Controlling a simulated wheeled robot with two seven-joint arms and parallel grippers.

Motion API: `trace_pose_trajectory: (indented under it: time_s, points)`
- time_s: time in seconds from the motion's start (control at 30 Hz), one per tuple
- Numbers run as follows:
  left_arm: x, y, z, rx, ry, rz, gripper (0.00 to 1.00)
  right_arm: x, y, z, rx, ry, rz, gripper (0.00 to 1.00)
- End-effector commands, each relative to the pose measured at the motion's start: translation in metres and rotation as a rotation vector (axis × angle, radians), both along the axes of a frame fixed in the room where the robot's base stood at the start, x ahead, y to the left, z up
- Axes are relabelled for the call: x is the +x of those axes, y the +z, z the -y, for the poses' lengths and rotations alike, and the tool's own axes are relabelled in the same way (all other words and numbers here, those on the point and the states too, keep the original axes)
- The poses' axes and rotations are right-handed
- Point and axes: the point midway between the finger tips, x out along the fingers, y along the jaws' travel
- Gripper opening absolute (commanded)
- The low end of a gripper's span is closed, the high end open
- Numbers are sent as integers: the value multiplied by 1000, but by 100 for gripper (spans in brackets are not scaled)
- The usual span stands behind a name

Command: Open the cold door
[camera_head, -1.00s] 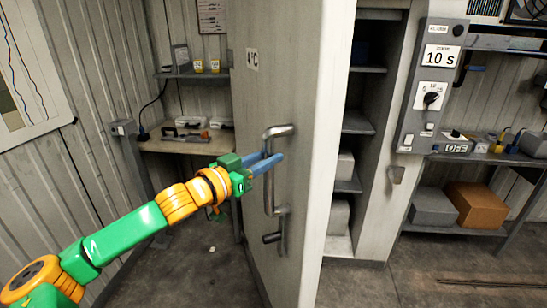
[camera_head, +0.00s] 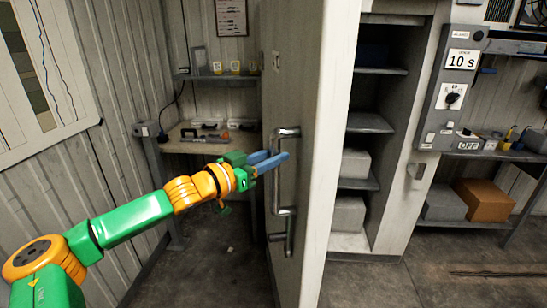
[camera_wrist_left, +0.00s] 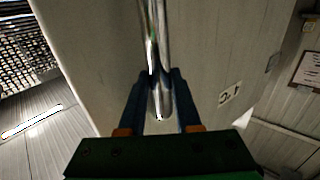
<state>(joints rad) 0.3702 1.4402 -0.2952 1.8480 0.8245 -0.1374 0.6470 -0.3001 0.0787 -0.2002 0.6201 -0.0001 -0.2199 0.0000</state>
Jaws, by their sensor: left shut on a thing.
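The cold door (camera_head: 305,100) stands ajar, swung out toward me, and shows nearly edge-on in the head view. Its metal bar handle (camera_head: 276,190) is on the face turned to the left. My left gripper (camera_head: 272,161) is at the upper part of the handle. In the left wrist view, the blue fingers of my left gripper (camera_wrist_left: 160,90) are on either side of the handle bar (camera_wrist_left: 156,45), shut on it. My right gripper is not in view.
The open cold cabinet shows shelves (camera_head: 369,122) with pale boxes (camera_head: 354,164) right of the door. A control panel (camera_head: 452,90) is on the wall further right. A workbench (camera_head: 195,146) stands behind on the left. Floor (camera_head: 400,290) at the front right is clear.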

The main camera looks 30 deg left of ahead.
Motion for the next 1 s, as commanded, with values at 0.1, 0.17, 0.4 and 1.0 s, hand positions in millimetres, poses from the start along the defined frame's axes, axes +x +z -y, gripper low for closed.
trace_pose_trajectory:
  time_s: [0.1,0.17,0.4,1.0]
  points:
    - [0,8,-3,2,5,16,0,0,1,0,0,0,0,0]
    - [0,8,-3,2,6,16,0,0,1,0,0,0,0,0]
    - [0,6,-2,1,5,12,62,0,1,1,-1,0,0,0]
    - [0,1,-1,1,3,2,62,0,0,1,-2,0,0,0]
